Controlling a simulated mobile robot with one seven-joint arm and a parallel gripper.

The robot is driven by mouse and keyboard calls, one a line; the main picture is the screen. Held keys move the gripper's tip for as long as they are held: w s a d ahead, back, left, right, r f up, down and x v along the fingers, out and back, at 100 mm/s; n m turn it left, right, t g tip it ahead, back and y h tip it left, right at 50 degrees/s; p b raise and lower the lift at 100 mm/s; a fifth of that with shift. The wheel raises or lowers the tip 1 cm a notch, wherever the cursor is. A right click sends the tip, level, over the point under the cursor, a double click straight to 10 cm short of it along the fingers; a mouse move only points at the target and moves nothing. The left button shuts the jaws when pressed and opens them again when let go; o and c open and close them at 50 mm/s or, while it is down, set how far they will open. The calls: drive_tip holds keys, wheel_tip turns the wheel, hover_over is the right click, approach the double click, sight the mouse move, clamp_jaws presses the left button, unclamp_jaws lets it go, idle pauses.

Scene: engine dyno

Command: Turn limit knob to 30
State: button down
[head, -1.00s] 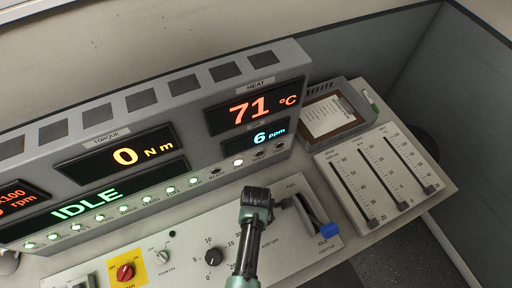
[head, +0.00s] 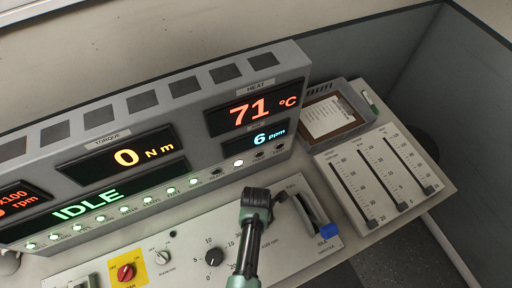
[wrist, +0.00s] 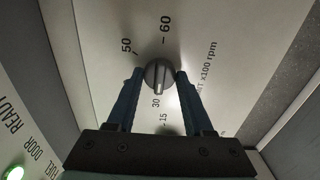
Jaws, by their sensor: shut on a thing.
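The limit knob (wrist: 159,76) is a dark round knob with a ridge and a pale pointer line, on a pale panel marked x100 rpm. In the wrist view its pointer line faces the 30 mark (wrist: 156,103); 15, 50 and 60 also show around it. My gripper (wrist: 160,78) has its two blue fingers on either side of the knob, shut on it. In the head view my gripper (head: 256,200) is over the panel, and the limit knob is hidden behind it.
A lever with a blue end (head: 328,231) stands just right of my gripper. Left are another dark knob (head: 214,257), a pale knob (head: 162,257) and a red knob on yellow (head: 126,272). The display console (head: 160,120) rises behind; sliders (head: 383,177) lie right.

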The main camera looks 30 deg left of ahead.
drive_tip(key=shift+c, duration=1.4)
unclamp_jaws()
drive_tip(key=shift+r, duration=0.15)
wheel_tip(320, 180, up, 13)
